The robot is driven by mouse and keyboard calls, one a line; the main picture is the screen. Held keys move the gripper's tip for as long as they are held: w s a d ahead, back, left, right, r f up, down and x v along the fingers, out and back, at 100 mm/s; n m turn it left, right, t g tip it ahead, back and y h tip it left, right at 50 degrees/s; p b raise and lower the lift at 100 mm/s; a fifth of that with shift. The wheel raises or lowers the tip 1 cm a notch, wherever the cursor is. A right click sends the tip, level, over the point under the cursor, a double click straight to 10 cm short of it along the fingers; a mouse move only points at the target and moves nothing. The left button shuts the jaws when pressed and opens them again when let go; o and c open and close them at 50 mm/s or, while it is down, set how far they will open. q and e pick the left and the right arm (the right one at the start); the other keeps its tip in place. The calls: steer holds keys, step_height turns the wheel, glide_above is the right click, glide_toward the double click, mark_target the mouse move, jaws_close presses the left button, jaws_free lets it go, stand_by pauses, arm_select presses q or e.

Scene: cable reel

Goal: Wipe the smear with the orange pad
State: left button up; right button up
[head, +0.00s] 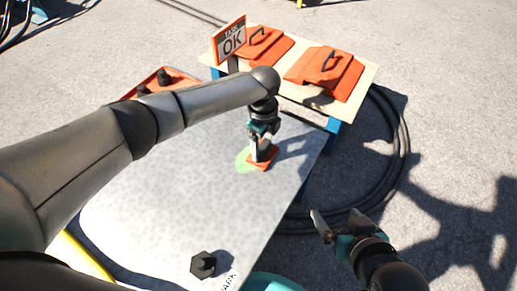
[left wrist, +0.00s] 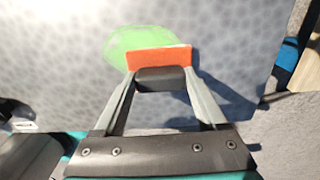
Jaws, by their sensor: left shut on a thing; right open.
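The orange pad (head: 263,160) is on the grey speckled tabletop, near its right edge in the head view. My left gripper (head: 260,150) is shut on the pad's dark grip from above. In the left wrist view the orange pad (left wrist: 159,59) sits at the fingertips of my left gripper (left wrist: 160,82), lying over part of the smear. The pale green smear (head: 242,160) shows to the left of the pad; in the left wrist view the smear (left wrist: 140,40) shows mostly beyond and left of it. My right gripper (head: 322,222) is open and empty, off the table's right side.
A black hex bolt (head: 203,264) stands on the tabletop's near end. An orange tray (head: 150,83) with dark knobs is at the far left. A wooden table (head: 290,84) holds two orange handled covers and an OK sign (head: 231,40). A black cable coil (head: 400,150) lies on the ground.

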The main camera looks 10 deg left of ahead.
arm_select(q)
steer(key=shift+w+d, duration=0.25)
steer(key=shift+w, duration=0.35)
steer(key=shift+w+d, duration=0.2)
steer(key=shift+w, duration=0.45)
steer(key=shift+w+d, duration=0.25)
steer(key=shift+w, duration=0.35)
